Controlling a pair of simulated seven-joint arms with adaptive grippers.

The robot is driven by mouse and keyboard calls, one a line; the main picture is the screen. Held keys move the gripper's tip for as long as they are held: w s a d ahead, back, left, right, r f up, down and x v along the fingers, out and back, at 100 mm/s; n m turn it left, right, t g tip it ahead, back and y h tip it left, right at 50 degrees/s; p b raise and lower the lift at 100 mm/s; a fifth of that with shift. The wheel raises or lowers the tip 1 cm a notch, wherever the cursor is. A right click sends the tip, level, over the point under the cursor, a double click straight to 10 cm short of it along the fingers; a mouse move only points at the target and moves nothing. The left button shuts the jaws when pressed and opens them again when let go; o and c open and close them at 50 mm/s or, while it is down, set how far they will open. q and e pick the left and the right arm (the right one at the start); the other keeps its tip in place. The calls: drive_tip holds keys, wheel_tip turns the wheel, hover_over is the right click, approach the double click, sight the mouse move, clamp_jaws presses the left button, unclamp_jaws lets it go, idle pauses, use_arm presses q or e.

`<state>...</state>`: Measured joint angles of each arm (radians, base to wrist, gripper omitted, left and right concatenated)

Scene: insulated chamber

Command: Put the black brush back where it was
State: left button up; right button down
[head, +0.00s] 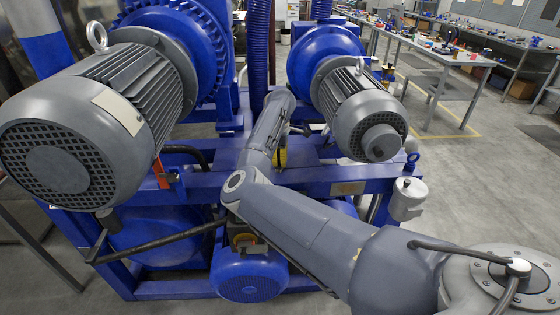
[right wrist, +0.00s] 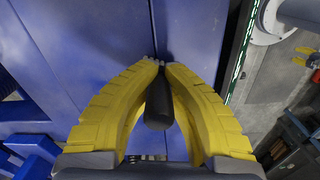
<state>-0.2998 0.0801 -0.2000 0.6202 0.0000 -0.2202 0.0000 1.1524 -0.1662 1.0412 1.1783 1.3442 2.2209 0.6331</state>
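The black brush (right wrist: 159,105) shows in the right wrist view as a dark rounded handle between the yellow fingers of my right gripper (right wrist: 161,64). The fingers lean inward and their tips come together around its far part. The handle end points back toward the camera. The far end of the brush is hidden by the fingertips. In the head view, my right arm reaches from the lower right to the middle of the blue machine; only a bit of yellow gripper shows below the wrist, and the brush cannot be made out there. My left gripper is not in view.
Large grey motors (head: 150,90) and (head: 365,110) flank my right forearm on the blue frame (head: 350,185). In the right wrist view, a blue panel (right wrist: 60,60) lies behind the fingers. Workbenches (head: 440,55) stand at the back right, with open floor in front.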

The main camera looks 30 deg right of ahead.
drive_tip(key=shift+f, duration=0.15)
drive_tip(key=c, duration=1.5)
unclamp_jaws()
